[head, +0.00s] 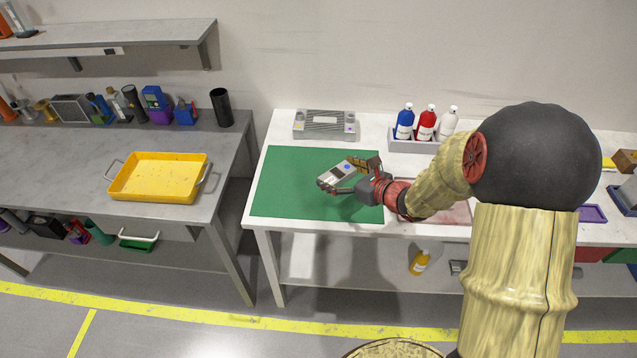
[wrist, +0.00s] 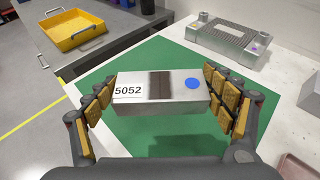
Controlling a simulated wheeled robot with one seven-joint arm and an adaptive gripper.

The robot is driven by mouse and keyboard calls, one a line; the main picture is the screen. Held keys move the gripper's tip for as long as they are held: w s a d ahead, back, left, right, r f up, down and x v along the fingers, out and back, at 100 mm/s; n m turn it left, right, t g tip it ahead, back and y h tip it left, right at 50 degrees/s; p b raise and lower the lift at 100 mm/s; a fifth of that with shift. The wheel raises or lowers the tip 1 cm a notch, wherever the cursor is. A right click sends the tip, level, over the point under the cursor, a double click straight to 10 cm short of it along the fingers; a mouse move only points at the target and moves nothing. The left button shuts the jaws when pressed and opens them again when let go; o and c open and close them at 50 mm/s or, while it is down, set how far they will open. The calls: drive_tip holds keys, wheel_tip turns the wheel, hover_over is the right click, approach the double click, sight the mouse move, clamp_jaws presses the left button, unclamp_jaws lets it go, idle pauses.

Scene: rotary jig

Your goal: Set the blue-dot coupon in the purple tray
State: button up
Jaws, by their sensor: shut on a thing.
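The blue-dot coupon (wrist: 150,98) is a silver block with a blue dot, a dark band and the label 5052. It also shows in the head view (head: 344,173). My gripper (wrist: 168,100) is shut on it by its two ends and holds it over the green mat (head: 278,190); I cannot tell how high. The purple tray (head: 592,214) lies on the white table at the right in the head view, partly hidden behind my arm.
A grey jig (head: 325,125) stands behind the mat. A caddy (head: 405,143) with blue, red and white bottles is at the back. A yellow tray (head: 155,190) sits on the grey bench at left. My arm hides much of the right side of the table.

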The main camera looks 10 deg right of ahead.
drive_tip(key=w+a+f+b, duration=0.1)
drive_tip(key=w+f, duration=0.1)
drive_tip(key=w+a+f+b, duration=0.1)
drive_tip(key=w+f, duration=0.1)
drive_tip(key=w, duration=0.1)
drive_tip(key=w+a+f, duration=0.1)
drive_tip(key=w+f, duration=0.1)
drive_tip(key=f, duration=0.1)
drive_tip(key=shift+w+a+b, duration=0.15)
drive_tip(key=shift+w+b, duration=0.05)
drive_tip(key=shift+b, duration=0.2)
drive_tip(key=shift+w+a+f+b, duration=0.15)
drive_tip(key=shift+f+b, duration=0.7)
drive_tip(key=shift+f, duration=0.85)
drive_tip(key=shift+f, duration=0.1)
drive_tip(key=shift+f, duration=0.15)
drive_tip(key=o, duration=1.2)
drive_tip(key=shift+o, duration=0.2)
